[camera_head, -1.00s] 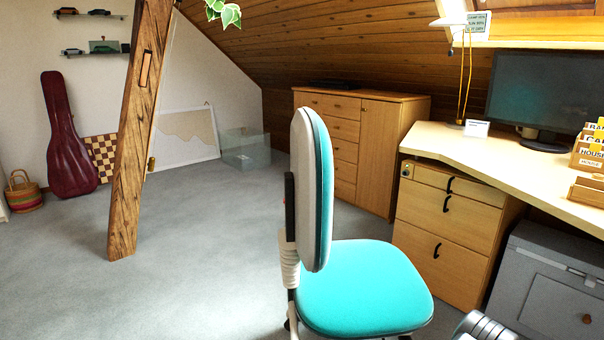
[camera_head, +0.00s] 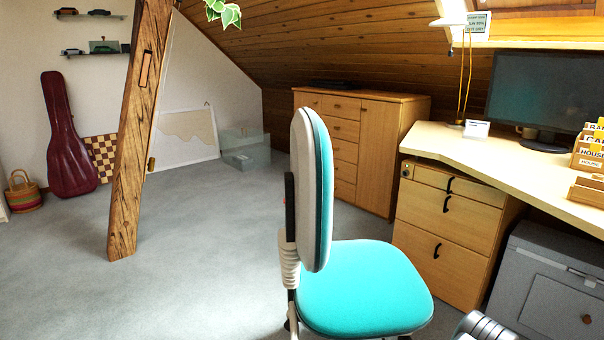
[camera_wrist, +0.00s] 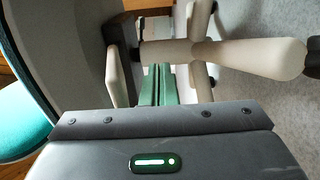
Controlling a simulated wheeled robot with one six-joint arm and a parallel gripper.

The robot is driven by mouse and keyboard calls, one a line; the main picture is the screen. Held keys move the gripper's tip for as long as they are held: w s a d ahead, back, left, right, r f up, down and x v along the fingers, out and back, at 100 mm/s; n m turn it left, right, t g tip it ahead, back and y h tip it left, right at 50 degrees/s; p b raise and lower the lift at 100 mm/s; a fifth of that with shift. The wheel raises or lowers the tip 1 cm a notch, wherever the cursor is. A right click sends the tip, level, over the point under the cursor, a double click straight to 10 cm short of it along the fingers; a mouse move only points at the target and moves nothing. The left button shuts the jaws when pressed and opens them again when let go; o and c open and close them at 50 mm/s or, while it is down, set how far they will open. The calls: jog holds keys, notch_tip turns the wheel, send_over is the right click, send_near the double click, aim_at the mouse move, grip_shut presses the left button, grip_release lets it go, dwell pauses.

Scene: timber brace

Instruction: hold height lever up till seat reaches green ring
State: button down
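The office chair with the turquoise seat (camera_head: 365,288) stands in the front middle of the head view, its tall backrest (camera_head: 312,190) to the left. In the wrist view the seat edge (camera_wrist: 22,118) shows at the left, with the pale chair base (camera_wrist: 240,52) upper right. My gripper (camera_wrist: 157,70) is low beside the chair's underside. Two narrow green strips, apparently its fingers, lie close together above its grey housing; whether they grip anything is unclear. A dark part (camera_wrist: 122,42) and a pale paddle-like part (camera_wrist: 112,78) are just left. I cannot clearly identify the lever or the green ring.
The desk (camera_head: 500,160) and drawer unit (camera_head: 450,225) are right of the chair, with a grey cabinet (camera_head: 550,285) at the lower right. A timber brace (camera_head: 138,140) slants up at left. Grey floor (camera_head: 210,240) is clear between brace and chair.

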jog(key=shift+r+p, duration=1.5)
jog(key=shift+r, duration=1.5)
jog(key=shift+r+b, duration=0.45)
jog(key=shift+r, duration=0.9)
dwell(2.1)
jog(key=shift+f+b, duration=1.05)
jog(key=shift+f, duration=1.2)
